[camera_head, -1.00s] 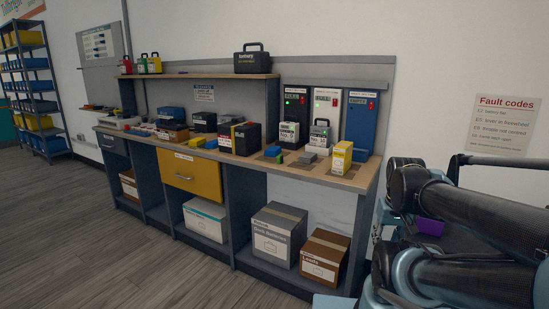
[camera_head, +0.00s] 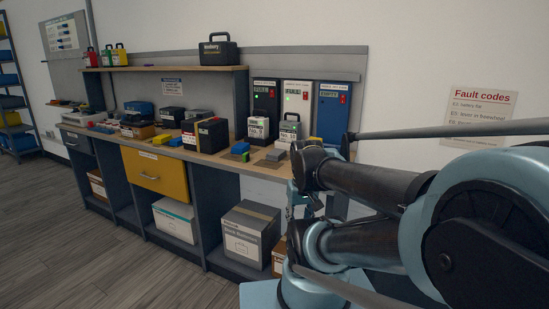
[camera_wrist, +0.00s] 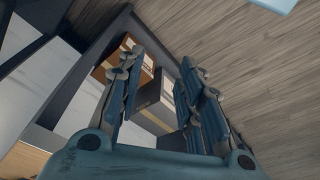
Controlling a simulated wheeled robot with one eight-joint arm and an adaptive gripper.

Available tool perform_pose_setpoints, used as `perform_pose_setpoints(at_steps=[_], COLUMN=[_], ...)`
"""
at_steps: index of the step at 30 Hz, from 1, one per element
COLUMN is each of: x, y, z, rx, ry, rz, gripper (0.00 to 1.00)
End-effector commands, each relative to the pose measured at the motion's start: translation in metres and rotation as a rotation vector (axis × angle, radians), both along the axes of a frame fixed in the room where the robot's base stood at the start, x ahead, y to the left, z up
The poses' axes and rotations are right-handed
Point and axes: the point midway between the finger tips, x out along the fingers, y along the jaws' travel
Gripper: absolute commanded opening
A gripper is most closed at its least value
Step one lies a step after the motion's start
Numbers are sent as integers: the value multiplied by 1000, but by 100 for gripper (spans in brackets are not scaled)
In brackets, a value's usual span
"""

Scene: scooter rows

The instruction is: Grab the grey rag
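A small grey piece (camera_head: 275,155) lies on the workbench top near its right part, in front of the chargers. It may be the grey rag, but it is too small to tell cloth from a block. In the wrist view my gripper (camera_wrist: 160,62) has its blue fingers spread apart with nothing held between them. It points down toward the bench's lower shelf and the floor, and no rag shows there. In the head view my arm covers the bench's right end and hides most of my gripper.
The workbench (camera_head: 155,172) with a yellow drawer runs along the wall. A grey box (camera_head: 244,238) and a brown box (camera_wrist: 124,58) sit on its lower shelf. Batteries (camera_head: 205,135) and chargers (camera_head: 297,100) crowd the top. The wooden floor (camera_head: 90,260) in front is clear.

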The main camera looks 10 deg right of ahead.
Motion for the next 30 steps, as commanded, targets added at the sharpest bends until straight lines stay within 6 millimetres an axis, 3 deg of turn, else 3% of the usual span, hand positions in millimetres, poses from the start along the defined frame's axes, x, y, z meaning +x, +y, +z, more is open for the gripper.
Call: perform_pose_setpoints(at_steps=[1,4,8,18,30], x=[0,-5,13,101,227], y=[0,0,4,6,-5], z=[0,10,32,121,198], rx=[0,1,5,22,45], ry=[0,-11,-8,-4,-27], rz=[1,11,59,286,564], gripper=[47,70,99,100,100])
